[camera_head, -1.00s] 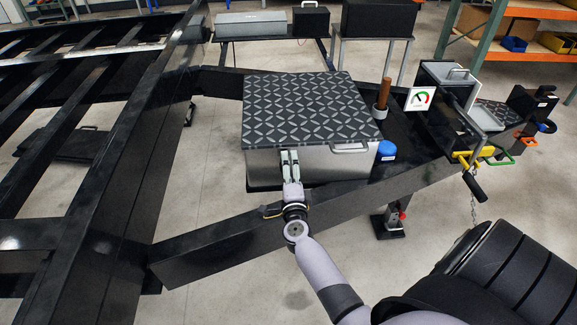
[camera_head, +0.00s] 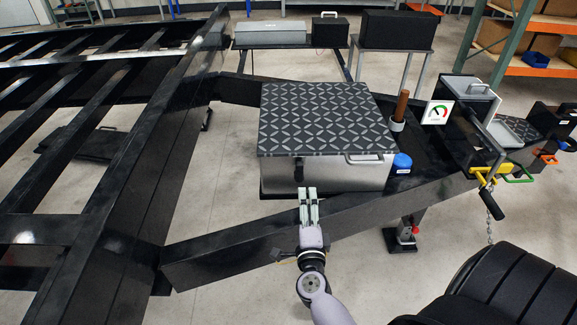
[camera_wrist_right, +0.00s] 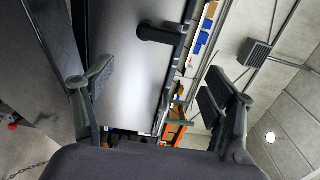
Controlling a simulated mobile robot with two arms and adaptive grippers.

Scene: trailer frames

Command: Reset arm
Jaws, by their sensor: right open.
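My right gripper (camera_head: 308,193) is in front of the silver metal box with the dark diamond-patterned lid (camera_head: 325,118), low at its front face. In the right wrist view the two fingers (camera_wrist_right: 160,92) are spread apart with nothing between them. The box's metal face (camera_wrist_right: 125,75) and a black latch (camera_wrist_right: 160,34) show beyond the fingers. In the head view a black latch (camera_head: 298,168) is on the box front, left of a handle (camera_head: 365,159). The lid is down. My left gripper is not in view.
The box stands on a black trailer frame (camera_head: 230,245). A wooden handle (camera_head: 401,106), a blue cap (camera_head: 402,162) and a gauge sign (camera_head: 437,112) are right of it. Cases (camera_head: 270,33) stand on racks behind. Floor (camera_head: 240,290) in front of the frame is clear.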

